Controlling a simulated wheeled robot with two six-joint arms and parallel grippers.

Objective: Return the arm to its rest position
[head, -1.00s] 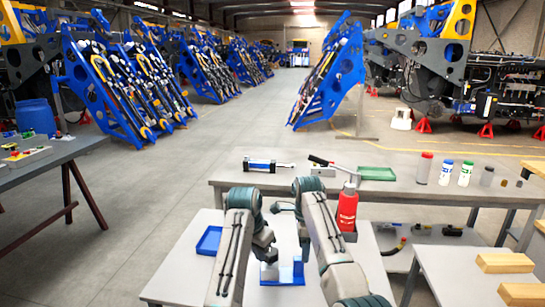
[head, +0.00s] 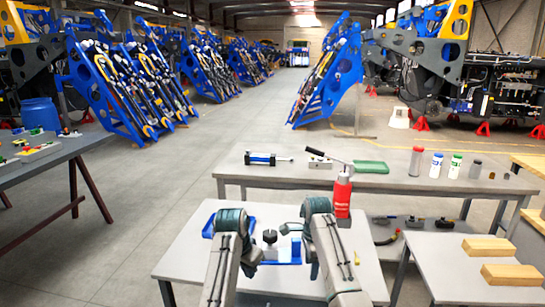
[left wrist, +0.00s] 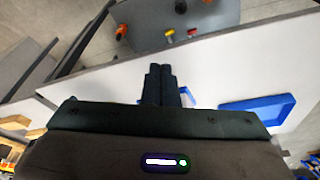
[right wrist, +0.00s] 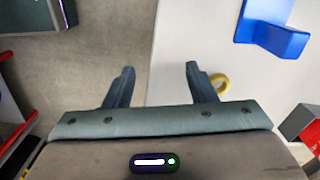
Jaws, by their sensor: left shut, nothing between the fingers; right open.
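My left gripper (head: 252,264) hangs over the near white table (head: 190,258) in the head view. In the left wrist view its two fingers (left wrist: 160,85) are together with nothing between them. My right gripper (head: 312,268) also hangs low over that table, to the right of the left one. In the right wrist view its fingers (right wrist: 160,80) are apart and empty, with the floor and the table edge below. Both arms are bent, and their links hide part of the tabletop.
A blue fixture (head: 287,252), a blue tray (head: 208,229) and a red bottle (head: 342,196) are on or by the near table. A yellow ring (right wrist: 219,84) lies near my right fingers. A grey bench (head: 390,183) stands behind. Open floor (head: 120,235) lies left.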

